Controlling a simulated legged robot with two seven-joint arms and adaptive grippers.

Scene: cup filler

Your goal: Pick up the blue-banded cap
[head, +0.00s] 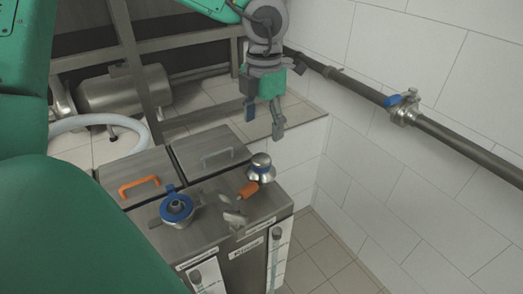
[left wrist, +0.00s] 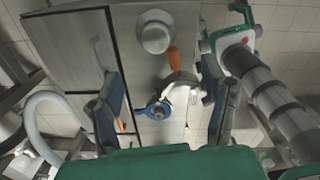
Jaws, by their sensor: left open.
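The blue-banded cap (head: 261,168) is a shiny metal knob on a round flange, with a narrow blue band. It stands upright at the back right of the steel cabinet top. In the left wrist view the cap (left wrist: 156,36) shows near the top centre, beyond the fingers. My left gripper (head: 264,121) is open and empty. It hangs above and behind the cap in the head view, apart from it, fingers pointing down. In the left wrist view, my left gripper (left wrist: 165,108) has its two fingers wide apart.
An orange handle (head: 249,189) sits right beside the cap. A blue-ringed metal fitting (head: 177,208) stands on the cabinet top (head: 206,229) to the left. An orange lid handle (head: 139,186) is further left. A pipe with a blue valve (head: 402,107) runs along the right wall.

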